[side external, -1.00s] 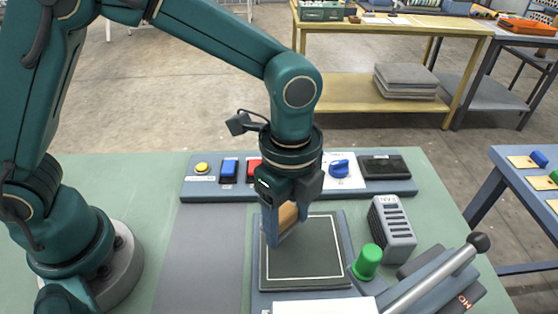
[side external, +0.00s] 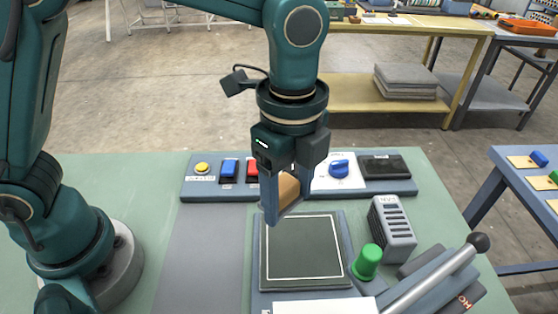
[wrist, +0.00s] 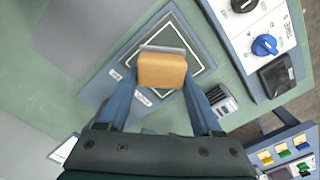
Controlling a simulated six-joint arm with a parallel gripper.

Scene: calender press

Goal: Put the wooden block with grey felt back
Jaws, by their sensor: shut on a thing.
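My gripper (side external: 279,205) is shut on the wooden block (side external: 288,188), which has a tan wooden body. In the wrist view the block (wrist: 162,72) sits between the two blue fingers, with a grey felt strip along its far edge. The block is held in the air above the back part of the dark square pad with a white outline (side external: 302,250). The pad is bare beneath it. In the side view a finger hides part of the block.
A control panel behind the pad carries a yellow button (side external: 202,168), a blue switch (side external: 229,168) and a blue knob (side external: 339,169). A green knob (side external: 367,262), a slotted grey box (side external: 392,229) and a lever (side external: 435,274) stand right of the pad. The green table is clear at left.

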